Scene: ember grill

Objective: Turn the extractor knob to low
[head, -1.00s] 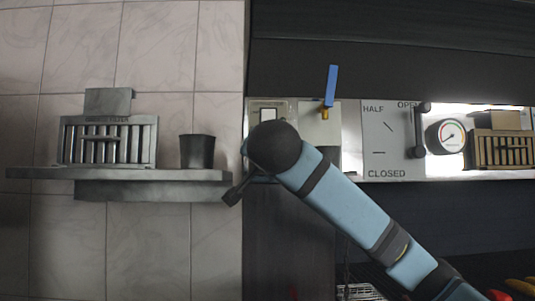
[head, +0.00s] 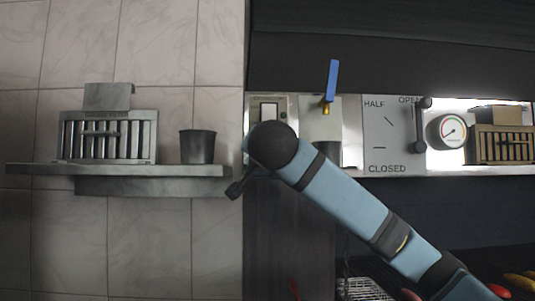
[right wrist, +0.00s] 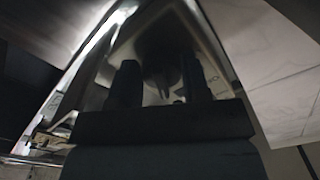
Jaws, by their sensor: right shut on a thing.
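My right arm reaches up from the lower right in the head view. Its black wrist joint covers part of the panel, and the extractor knob is hidden behind it there. In the right wrist view, the two dark fingers of my right gripper (right wrist: 161,84) stand either side of a dark knob (right wrist: 160,62) and are shut on it. The picture is dim, so I cannot read the knob's setting. A small switch plate (head: 268,112) shows just above the wrist. My left gripper is out of view.
To the right are a blue lever (head: 331,80), a HALF/OPEN/CLOSED plate (head: 385,150) with a black handle (head: 420,125), a gauge (head: 449,131) and a brass grate (head: 503,146). A wall shelf (head: 110,170) at left holds a slotted filter (head: 108,140) and a dark cup (head: 198,147).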

